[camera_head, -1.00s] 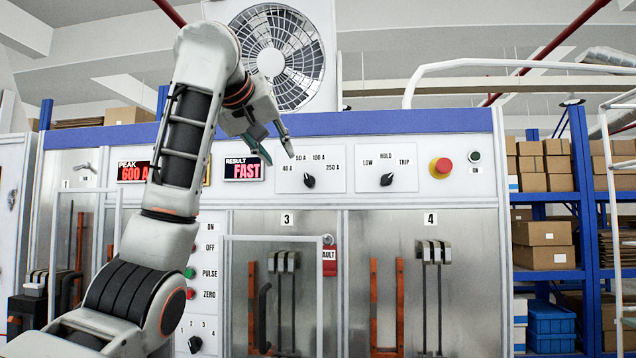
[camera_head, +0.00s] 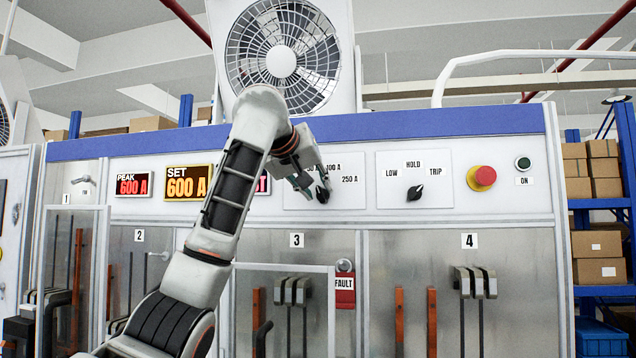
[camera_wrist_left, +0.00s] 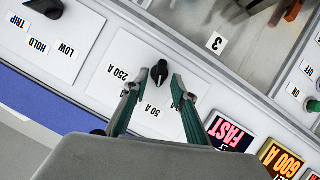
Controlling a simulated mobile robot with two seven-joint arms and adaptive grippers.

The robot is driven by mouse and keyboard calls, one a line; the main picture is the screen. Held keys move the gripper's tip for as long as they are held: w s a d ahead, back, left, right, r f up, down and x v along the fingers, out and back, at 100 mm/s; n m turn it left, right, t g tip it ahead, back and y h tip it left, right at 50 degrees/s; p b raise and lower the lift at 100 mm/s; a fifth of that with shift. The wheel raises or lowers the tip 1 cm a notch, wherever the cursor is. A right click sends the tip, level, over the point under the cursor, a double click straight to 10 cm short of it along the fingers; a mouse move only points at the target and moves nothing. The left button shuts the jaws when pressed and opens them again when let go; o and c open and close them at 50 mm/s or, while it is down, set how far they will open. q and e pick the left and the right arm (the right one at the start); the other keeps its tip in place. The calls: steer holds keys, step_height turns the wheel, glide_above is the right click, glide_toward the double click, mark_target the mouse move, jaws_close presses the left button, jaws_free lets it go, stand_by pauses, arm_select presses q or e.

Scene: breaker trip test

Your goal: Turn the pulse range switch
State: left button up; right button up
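The pulse range switch is a black knob (camera_head: 323,192) on a white plate marked with amp values, in the upper panel of the cabinet. In the left wrist view the knob (camera_wrist_left: 160,72) shows between the fingertips. My left gripper (camera_head: 313,189) is at the plate, its two fingers apart, one on each side of the knob. I cannot tell whether the fingers touch it. The gripper hides the left part of the plate in the head view, including some markings. In the left wrist view the gripper (camera_wrist_left: 159,80) is open. My right gripper is not in view.
A LOW/HOLD/TRIP knob (camera_head: 414,193) sits to the right, then a red button (camera_head: 482,178) and a dark ON button (camera_head: 523,163). Red and amber displays (camera_head: 187,182) are to the left. Below are glass-fronted bays with handles and a red FAULT tag (camera_head: 344,290).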

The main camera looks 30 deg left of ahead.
arm_select(q)
steer(key=shift+w+f, duration=0.2)
steer(key=shift+w, duration=0.45)
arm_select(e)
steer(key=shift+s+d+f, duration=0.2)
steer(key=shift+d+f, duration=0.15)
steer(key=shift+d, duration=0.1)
arm_select(q)
jaws_close()
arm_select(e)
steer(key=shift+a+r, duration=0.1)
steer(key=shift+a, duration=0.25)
